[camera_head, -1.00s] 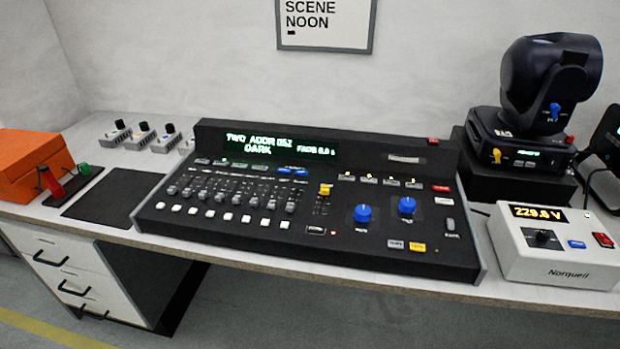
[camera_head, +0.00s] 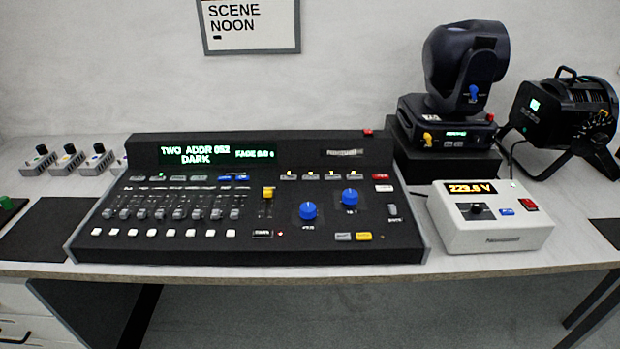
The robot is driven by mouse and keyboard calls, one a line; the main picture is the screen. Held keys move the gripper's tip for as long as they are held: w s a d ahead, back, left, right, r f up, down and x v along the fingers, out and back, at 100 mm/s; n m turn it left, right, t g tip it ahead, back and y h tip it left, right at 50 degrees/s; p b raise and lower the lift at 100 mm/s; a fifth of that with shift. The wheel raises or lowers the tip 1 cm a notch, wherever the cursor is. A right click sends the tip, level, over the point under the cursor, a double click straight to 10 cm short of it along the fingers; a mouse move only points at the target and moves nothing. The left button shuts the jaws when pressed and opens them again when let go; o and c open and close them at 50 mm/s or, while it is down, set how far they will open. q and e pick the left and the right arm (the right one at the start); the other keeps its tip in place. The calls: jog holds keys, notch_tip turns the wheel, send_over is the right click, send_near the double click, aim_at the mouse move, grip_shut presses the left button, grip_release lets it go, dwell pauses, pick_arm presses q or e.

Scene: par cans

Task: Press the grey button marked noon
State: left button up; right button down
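A black lighting console (camera_head: 290,255) stands on the table. Its green display (camera_head: 217,154) reads "TWO ADDR 052 DARK" with a fade time. Several grey buttons sit in a row (camera_head: 310,177) at the upper right of its panel, with small yellow marks above them. Another grey button (camera_head: 342,237) is beside a yellow button (camera_head: 364,236) near the front. The lettering is too small to tell which grey button is marked noon. A wall sign (camera_head: 250,24) reads "SCENE NOON". Neither gripper is in view.
Two blue knobs (camera_head: 308,211), a yellow-capped fader (camera_head: 267,193) and several white buttons are on the console. Small boxes (camera_head: 97,160) stand left.

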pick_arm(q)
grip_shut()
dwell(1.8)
